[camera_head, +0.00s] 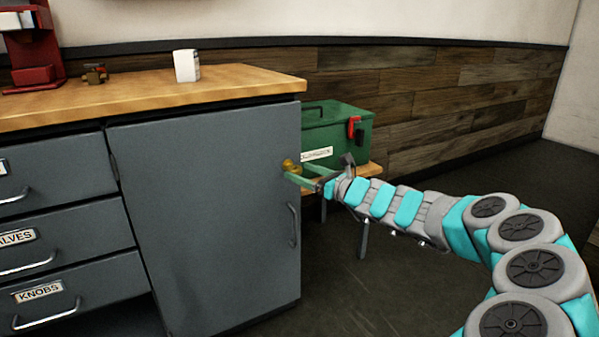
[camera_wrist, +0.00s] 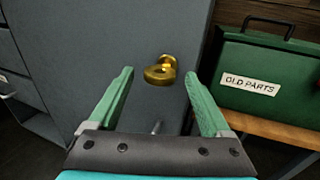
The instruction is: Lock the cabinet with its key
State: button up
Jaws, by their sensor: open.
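The grey cabinet door (camera_head: 215,215) is closed, with a vertical handle (camera_head: 292,225) near its right edge. A brass key (camera_head: 290,165) sits at the lock near the door's upper right. In the wrist view the key's round bow (camera_wrist: 160,74) sticks out from the cabinet front (camera_wrist: 150,35). My gripper (camera_head: 296,175) is at the key. In the wrist view my gripper (camera_wrist: 159,78) is open, with one green finger on each side of the key and visible gaps between. The keyhole itself is hidden behind the key.
A green toolbox (camera_head: 335,135) labelled "OLD PARTS" (camera_wrist: 250,85) stands on a low wooden bench (camera_wrist: 270,128) right of the cabinet. On the wooden countertop (camera_head: 140,98) are a white box (camera_head: 186,66), a small brass part (camera_head: 95,75) and a red machine (camera_head: 35,50). Labelled drawers (camera_head: 60,235) are left.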

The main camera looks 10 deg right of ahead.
jog(key=shift+x, duration=0.8)
grip_shut()
